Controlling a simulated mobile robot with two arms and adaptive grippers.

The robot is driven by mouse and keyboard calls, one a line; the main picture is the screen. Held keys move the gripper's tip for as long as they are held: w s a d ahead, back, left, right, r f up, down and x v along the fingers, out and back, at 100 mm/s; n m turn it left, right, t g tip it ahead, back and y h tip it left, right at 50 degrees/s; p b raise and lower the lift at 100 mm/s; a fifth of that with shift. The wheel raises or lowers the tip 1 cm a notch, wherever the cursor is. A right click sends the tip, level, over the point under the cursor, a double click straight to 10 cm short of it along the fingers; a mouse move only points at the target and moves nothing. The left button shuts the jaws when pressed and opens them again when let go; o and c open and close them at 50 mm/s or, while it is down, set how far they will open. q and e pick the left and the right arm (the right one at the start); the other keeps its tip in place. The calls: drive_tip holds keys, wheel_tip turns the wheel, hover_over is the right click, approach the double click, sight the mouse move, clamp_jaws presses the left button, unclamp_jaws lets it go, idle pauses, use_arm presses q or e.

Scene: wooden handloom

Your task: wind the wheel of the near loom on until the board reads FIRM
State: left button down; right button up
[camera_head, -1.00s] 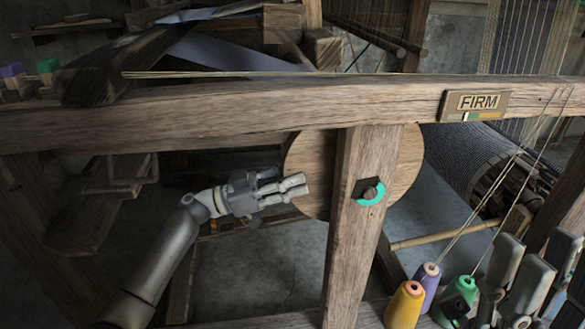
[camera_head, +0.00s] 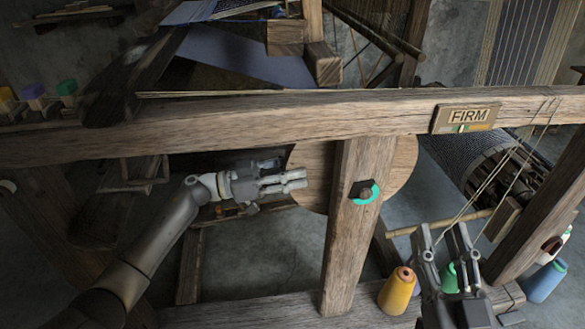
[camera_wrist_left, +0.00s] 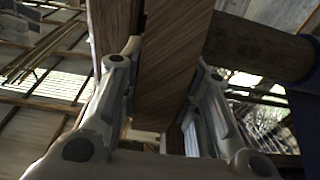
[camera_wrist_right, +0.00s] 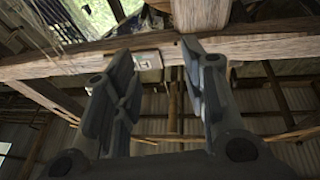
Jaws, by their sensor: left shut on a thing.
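The board (camera_head: 464,118) on the near loom's front beam reads FIRM, above a small coloured scale. The wheel (camera_head: 402,172) is a round wooden disc behind the front post, which hides its middle. My left gripper (camera_head: 293,182) is shut on the wheel's left rim. In the left wrist view its fingers stand on both sides of the wooden wheel (camera_wrist_left: 172,55). A dark hub with a teal arc (camera_head: 364,192) shows on the post. My right gripper (camera_head: 443,233) is open and empty, below the board; its spread fingers show in the right wrist view (camera_wrist_right: 158,65).
A yellow cone of thread (camera_head: 397,292) stands on the lower rail by my right gripper, with a green cone partly hidden behind it. A blue cone (camera_head: 544,281) is at the far right. Threads run up to the beam (camera_head: 250,122). A striped cloth roll (camera_head: 470,165) lies behind.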

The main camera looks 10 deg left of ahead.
use_arm(q)
drive_tip(key=shift+r+p, duration=0.35)
drive_tip(key=shift+p, duration=0.7)
use_arm(e)
wheel_tip(320, 180, down, 11)
drive_tip(key=d+g+h, duration=0.1)
drive_tip(key=g+h, duration=0.1)
drive_tip(key=g, duration=0.4)
drive_tip(key=shift+s+d+r+g, duration=0.2)
drive_tip(key=shift+d+g, duration=0.1)
use_arm(q)
drive_tip(key=c, duration=1.1)
unclamp_jaws()
drive_tip(key=shift+o, duration=0.2)
drive_tip(key=shift+f, duration=0.1)
use_arm(e)
drive_tip(key=shift+f, duration=0.1)
